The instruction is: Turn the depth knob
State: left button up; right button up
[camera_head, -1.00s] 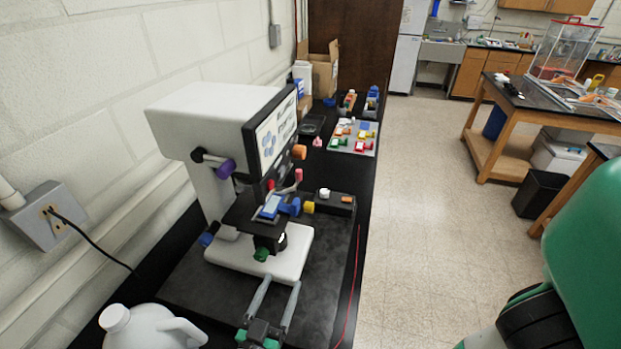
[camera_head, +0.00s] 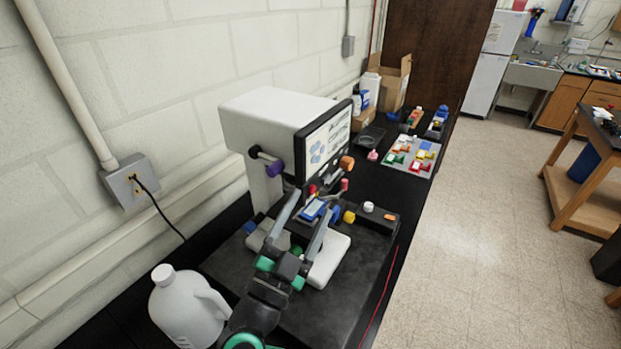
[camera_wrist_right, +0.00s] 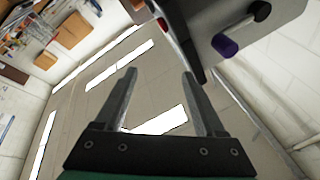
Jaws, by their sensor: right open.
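A white microscope-like device (camera_head: 262,112) with a tilted screen (camera_head: 325,143) stands on the black bench. It carries several coloured knobs: a purple knob (camera_head: 274,168), an orange knob (camera_head: 346,162) and a yellow knob (camera_head: 349,217) among them. No readable label tells me which is the depth knob. My right gripper (camera_head: 313,202) is open, its fingers pointing up at the device's front, over its stage area. In the right wrist view its fingers (camera_wrist_right: 158,74) are apart with nothing between them, and the purple knob (camera_wrist_right: 225,46) is at upper right. My fingers partly hide the lower knobs. My left gripper is not in view.
A white jug (camera_head: 186,308) stands on the bench near my right arm. A tray of coloured pieces (camera_head: 412,157) and cardboard boxes (camera_head: 393,82) are farther back. A wall outlet (camera_head: 130,184) with a cord is at left. Open floor lies to the right.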

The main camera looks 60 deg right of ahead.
notch_tip(320, 180, up, 8)
jog(key=m+h, duration=0.2)
jog(key=shift+s+a, duration=0.3)
jog(key=shift+a, duration=0.05)
dwell(0.6)
